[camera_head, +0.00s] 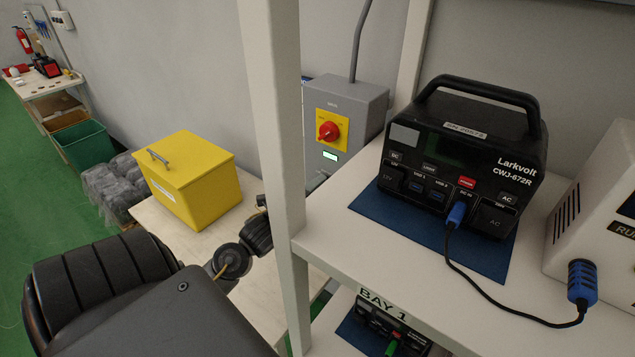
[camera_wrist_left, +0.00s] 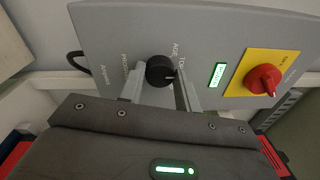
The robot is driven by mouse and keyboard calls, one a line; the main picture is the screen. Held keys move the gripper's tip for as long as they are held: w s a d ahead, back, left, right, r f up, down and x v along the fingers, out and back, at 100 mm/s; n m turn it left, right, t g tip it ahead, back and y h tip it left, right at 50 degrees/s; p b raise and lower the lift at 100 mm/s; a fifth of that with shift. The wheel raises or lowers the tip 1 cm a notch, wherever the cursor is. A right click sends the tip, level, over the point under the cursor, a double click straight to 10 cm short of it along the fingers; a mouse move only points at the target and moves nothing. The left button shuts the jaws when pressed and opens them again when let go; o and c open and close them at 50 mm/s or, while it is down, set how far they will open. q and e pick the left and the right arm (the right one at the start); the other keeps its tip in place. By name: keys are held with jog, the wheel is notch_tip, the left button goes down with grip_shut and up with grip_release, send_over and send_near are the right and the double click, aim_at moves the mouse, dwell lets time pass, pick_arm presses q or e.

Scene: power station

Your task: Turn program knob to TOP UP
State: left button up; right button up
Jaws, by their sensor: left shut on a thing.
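The grey wall-mounted control box (camera_head: 357,102) stands behind the shelf post in the head view, and its panel fills the upper part of the left wrist view (camera_wrist_left: 215,45). The black program knob (camera_wrist_left: 159,70) sits on this panel. My left gripper (camera_wrist_left: 158,88) is shut on the knob, one finger on each side. A light pointer mark shows on the knob's lower right. Small labels stand around the knob, one apparently starting "TO"; they are too small to read surely. In the head view the knob and fingertips are hidden behind the post. My right gripper is out of view.
A red rotary switch (camera_head: 328,131) on a yellow plate and a lit green display (camera_head: 330,156) are on the same box. The white shelf post (camera_head: 276,130) stands close to my left arm. A black Larkvolt unit (camera_head: 462,150) and a yellow box (camera_head: 190,180) are nearby.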

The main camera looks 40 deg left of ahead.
pick_arm(q)
jog(key=o, duration=1)
jog(key=shift+a, duration=0.1)
jog(key=shift+s+d+f+b, duration=0.15)
jog(key=shift+s+b, duration=0.5)
jog(key=shift+s, duration=1.15)
jog(key=shift+s+d+f+b, duration=0.1)
jog(key=shift+s+b, duration=0.5)
jog(key=shift+s, duration=1.15)
jog(key=shift+s+d+f+b, duration=0.15)
jog(key=shift+s+b, duration=0.5)
jog(key=shift+s, duration=1.15)
jog(key=shift+d, duration=0.1)
